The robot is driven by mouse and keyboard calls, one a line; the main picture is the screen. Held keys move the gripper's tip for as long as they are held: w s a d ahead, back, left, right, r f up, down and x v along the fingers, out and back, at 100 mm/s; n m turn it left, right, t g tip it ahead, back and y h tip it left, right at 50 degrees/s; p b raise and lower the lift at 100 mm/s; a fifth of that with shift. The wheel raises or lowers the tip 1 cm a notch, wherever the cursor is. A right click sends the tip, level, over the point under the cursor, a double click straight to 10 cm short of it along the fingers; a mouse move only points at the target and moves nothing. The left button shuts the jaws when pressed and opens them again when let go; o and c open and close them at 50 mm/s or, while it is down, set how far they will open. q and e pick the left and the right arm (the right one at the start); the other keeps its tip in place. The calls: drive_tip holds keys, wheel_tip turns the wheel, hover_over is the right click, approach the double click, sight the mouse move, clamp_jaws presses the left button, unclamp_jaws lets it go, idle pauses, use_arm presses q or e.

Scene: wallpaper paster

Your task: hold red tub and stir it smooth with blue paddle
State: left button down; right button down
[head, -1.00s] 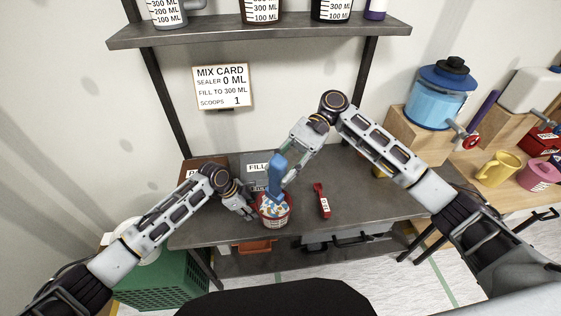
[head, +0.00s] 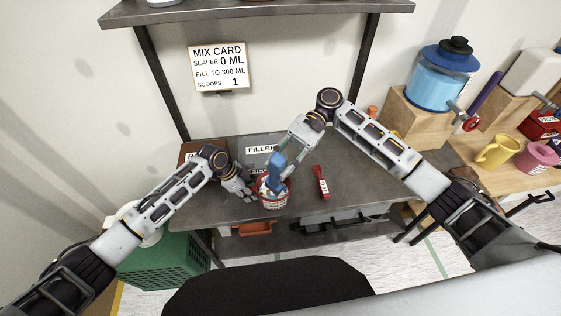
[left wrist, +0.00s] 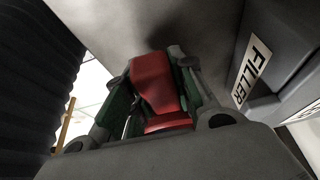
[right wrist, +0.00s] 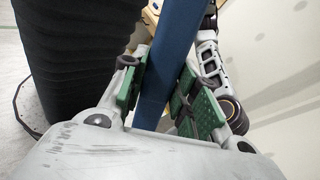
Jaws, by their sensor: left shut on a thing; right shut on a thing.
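The red tub (head: 274,200) stands on the grey bench with a white scale on its side. My left gripper (head: 252,193) is shut on its left side; the red part (left wrist: 155,85) shows between the fingers in the left wrist view. The blue paddle (head: 276,168) stands with its lower end in the tub. My right gripper (head: 287,165) is shut on the paddle above the tub; the blue shaft (right wrist: 168,65) runs between the green finger pads in the right wrist view. The tub's contents are mostly hidden by the paddle and gripper.
A red labelled scoop (head: 320,182) lies right of the tub. The grey FILLER box (head: 262,143) stands behind it. A mix card (head: 218,67) hangs on the wall. A blue-lidded dispenser (head: 440,80) and mugs (head: 497,151) are at right. Bare bench (head: 355,185) lies right of the scoop.

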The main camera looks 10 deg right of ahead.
drive_tip(key=shift+w+f, duration=0.4)
drive_tip(key=shift+f, duration=0.55)
drive_tip(key=shift+w+f, duration=0.4)
drive_tip(key=shift+f, duration=0.6)
drive_tip(key=shift+w+f, duration=0.4)
drive_tip(key=shift+f, duration=0.55)
drive_tip(key=shift+s+f, duration=0.1)
drive_tip(key=shift+s, duration=0.1)
